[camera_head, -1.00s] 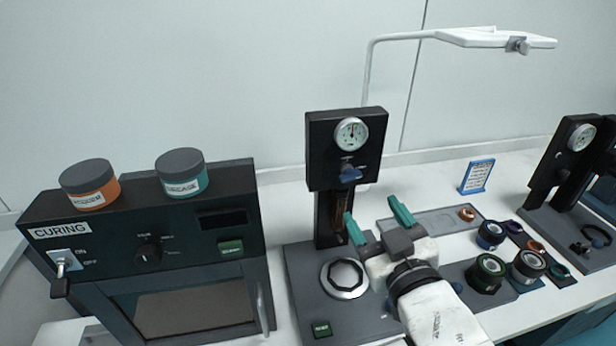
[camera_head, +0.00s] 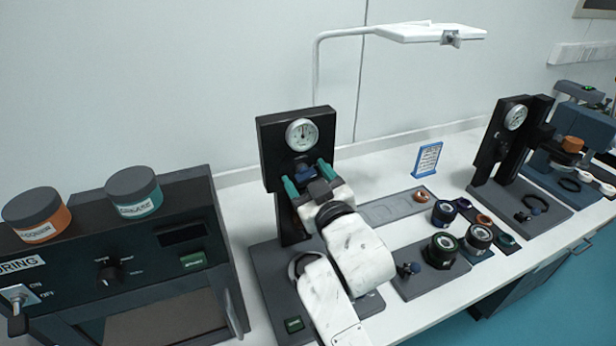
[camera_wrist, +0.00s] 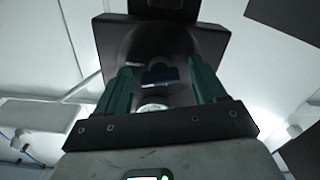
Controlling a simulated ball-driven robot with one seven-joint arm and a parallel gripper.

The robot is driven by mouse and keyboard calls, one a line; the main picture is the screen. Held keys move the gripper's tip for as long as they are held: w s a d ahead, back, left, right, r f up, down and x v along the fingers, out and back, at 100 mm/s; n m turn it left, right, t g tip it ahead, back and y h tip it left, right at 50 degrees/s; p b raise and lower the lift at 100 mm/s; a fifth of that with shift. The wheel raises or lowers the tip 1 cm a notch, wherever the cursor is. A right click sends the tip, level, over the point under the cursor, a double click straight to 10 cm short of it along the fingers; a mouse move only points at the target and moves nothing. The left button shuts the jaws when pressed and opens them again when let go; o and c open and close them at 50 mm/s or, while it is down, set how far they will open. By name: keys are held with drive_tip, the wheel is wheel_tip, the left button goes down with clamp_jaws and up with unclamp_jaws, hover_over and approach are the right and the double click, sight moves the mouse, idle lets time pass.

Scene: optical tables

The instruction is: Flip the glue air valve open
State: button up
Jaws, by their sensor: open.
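The glue air valve (camera_head: 303,170) is a dark blue handle on the black column head, just below the round white gauge (camera_head: 302,134). In the wrist view the blue valve (camera_wrist: 159,73) shows between my fingers, in shadow. My gripper (camera_head: 306,176) is open, with its two green fingers pointing at the column head, one to each side of the valve. I cannot tell whether a finger touches it. The valve's lower part is partly hidden by my gripper in the head view.
A curing box (camera_head: 140,260) with an orange jar (camera_head: 37,215) and a teal jar (camera_head: 134,192) on top stands at left. Lens parts (camera_head: 443,250) lie on mats to the right. A second gauge station (camera_head: 512,150) stands beyond. A lamp arm (camera_head: 318,65) rises behind.

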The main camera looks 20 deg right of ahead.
drive_tip(key=c, duration=1.1)
drive_tip(key=shift+o, duration=0.2)
drive_tip(key=m+b, duration=0.2)
drive_tip(key=m, duration=0.1)
drive_tip(key=o, duration=1.1)
drive_tip(key=shift+c, duration=0.2)
drive_tip(key=shift+s, duration=0.1)
